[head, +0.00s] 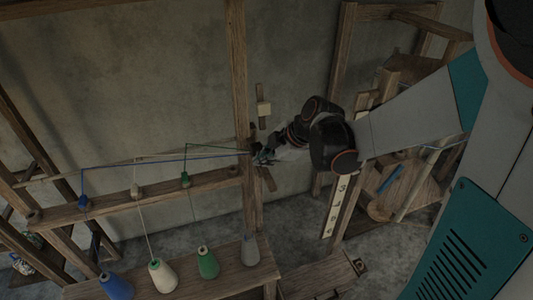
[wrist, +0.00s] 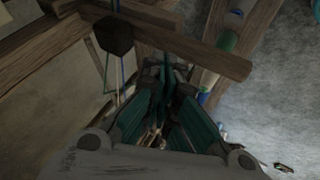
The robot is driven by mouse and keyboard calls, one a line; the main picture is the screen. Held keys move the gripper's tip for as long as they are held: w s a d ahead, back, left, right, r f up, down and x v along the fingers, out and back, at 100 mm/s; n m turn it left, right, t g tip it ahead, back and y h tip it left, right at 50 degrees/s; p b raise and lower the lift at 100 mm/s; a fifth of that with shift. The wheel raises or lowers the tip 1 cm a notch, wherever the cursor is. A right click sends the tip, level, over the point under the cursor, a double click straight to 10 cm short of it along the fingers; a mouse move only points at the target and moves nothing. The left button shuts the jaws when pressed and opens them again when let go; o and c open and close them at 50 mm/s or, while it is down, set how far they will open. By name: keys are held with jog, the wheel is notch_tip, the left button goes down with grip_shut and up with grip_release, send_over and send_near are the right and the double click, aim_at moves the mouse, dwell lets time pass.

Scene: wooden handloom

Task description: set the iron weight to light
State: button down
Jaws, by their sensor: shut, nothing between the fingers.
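A dark, blocky weight (wrist: 113,35), which looks like the iron weight, sits on a wooden bar (wrist: 195,56) in the wrist view. I cannot make out any light or heavy marking on it. My gripper (head: 262,157) is at the upright post, near the end of the threads. In the wrist view my gripper (wrist: 168,75) has its teal fingers shut and empty, with the tips close to the bar, to the right of the weight and apart from it.
An upright wooden post (head: 243,110) stands beside my gripper. Blue and green threads run left from there above a rail (head: 140,196). Cones of yarn (head: 161,277) stand on a shelf below. A white numbered strip (head: 337,208) is at the right.

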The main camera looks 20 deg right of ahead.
aim_at(255, 145)
jog(key=w, duration=0.2)
jog(key=shift+w, duration=1)
jog(key=w, duration=0.5)
jog(key=shift+r, duration=0.1)
